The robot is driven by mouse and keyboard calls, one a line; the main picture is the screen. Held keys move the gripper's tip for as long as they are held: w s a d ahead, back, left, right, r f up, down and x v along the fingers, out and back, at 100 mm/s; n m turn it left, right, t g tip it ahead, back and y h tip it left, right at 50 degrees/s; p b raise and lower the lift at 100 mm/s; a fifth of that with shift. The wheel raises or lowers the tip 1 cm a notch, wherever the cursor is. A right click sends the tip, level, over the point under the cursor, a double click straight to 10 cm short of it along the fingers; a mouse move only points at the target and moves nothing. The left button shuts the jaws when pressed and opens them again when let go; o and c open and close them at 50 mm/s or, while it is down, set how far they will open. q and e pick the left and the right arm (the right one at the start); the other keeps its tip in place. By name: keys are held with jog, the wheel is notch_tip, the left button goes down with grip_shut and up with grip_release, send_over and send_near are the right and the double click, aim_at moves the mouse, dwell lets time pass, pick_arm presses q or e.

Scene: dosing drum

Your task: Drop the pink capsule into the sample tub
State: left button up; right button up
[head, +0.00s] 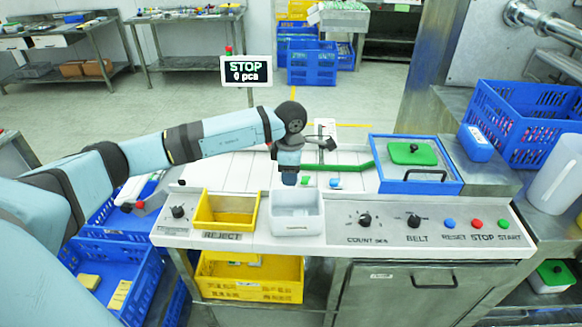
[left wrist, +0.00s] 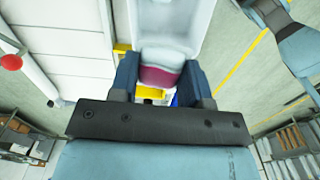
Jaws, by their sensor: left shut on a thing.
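My left gripper (head: 289,178) points down above the conveyor deck, just behind and above the white sample tub (head: 297,213). In the left wrist view its two blue-grey fingers (left wrist: 158,82) are shut on the pink capsule (left wrist: 158,76). The capsule has a magenta end and a pale, whitish end. It cannot be made out in the head view, where the gripper hides it. The tub is an open white box at the front of the deck, and its inside looks empty. My right gripper is not in view.
A yellow reject bin (head: 227,209) stands left of the tub. A green piece (head: 306,181) and a blue piece (head: 335,183) lie on the deck. A blue tray with a green lid (head: 413,153) is at right. Knobs and buttons (head: 449,224) line the front panel.

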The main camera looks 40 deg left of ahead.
pick_arm(q)
jog(key=shift+f+b, duration=0.45)
jog(key=shift+f, duration=0.95)
jog(key=o, duration=1)
notch_tip(320, 180, up, 14)
jog(key=shift+f+b, duration=0.1)
jog(key=shift+b, duration=0.65)
